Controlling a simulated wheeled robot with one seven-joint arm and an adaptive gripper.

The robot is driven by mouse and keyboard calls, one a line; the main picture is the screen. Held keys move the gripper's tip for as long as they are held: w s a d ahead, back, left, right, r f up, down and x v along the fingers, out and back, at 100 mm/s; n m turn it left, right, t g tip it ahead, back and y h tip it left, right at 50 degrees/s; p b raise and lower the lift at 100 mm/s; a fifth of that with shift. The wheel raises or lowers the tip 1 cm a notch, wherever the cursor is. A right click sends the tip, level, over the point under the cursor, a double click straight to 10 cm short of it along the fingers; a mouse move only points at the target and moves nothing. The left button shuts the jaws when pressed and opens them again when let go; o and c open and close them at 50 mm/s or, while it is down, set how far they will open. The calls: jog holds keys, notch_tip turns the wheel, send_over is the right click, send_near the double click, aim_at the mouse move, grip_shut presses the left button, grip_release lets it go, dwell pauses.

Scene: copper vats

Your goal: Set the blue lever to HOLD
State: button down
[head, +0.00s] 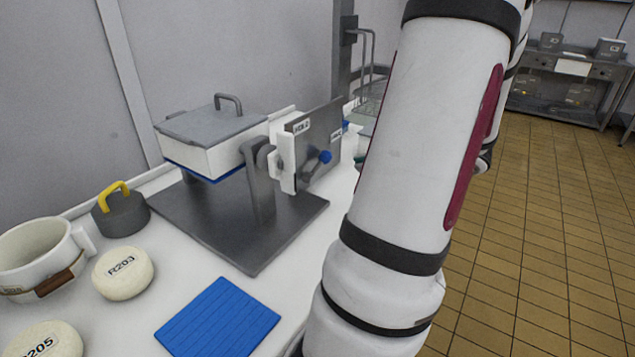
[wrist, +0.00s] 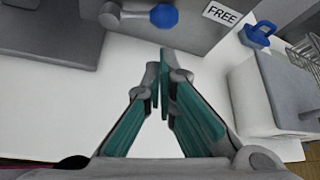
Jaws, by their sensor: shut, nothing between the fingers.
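The blue lever has a grey arm and a blue knob (head: 325,157), mounted on a grey plate (head: 318,130) on the side of the tilting box stand. In the head view the lever points up and to the right. The knob (wrist: 164,15) also shows at the top of the wrist view, left of a label reading FREE (wrist: 221,14). My arm hides most of the gripper in the head view.
The lidded white box (head: 215,140) hangs in a stand on a dark base plate (head: 240,235). A blue mat (head: 218,318), a cheese marked R203 (head: 123,272), a white pot (head: 35,255) and a weight with a yellow handle (head: 120,212) share the counter. A blue-handled object (wrist: 257,34) stands right.

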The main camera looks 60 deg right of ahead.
aim_at(321, 163)
jog(key=shift+s+d+f, duration=0.1)
jog(key=shift+s+f, duration=0.1)
jog(key=shift+s, duration=0.05)
jog(key=b+x, duration=0.1)
jog(key=x, duration=0.9)
jog(key=shift+w+b, duration=0.1)
jog(key=shift+b, duration=0.3)
